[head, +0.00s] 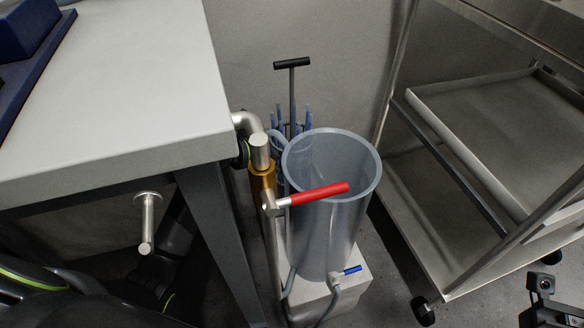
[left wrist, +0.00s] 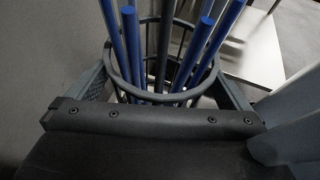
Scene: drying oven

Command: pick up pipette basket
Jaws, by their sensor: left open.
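The pipette basket (head: 292,100) stands on the floor behind the clear cylinder. Its tall rod with a black T-handle (head: 292,64) rises above the blue-tipped pipettes. In the left wrist view the basket's grey ring (left wrist: 150,97) and several blue pipettes (left wrist: 131,45) are close. My left gripper (left wrist: 163,85) is open, with one finger on each side of the basket. Whether the fingers touch it I cannot tell. In the head view the left gripper is hidden by the table and cylinder. Part of my right gripper (head: 543,300) shows at the lower right edge; its jaws are unclear.
The clear cylinder (head: 335,235) stands in front of the basket. A pipe with a red lever (head: 318,194) crosses it. A white-topped table (head: 120,100) is on the left. A metal rack (head: 425,235) on casters stands at right. A strip of floor lies between cylinder and rack.

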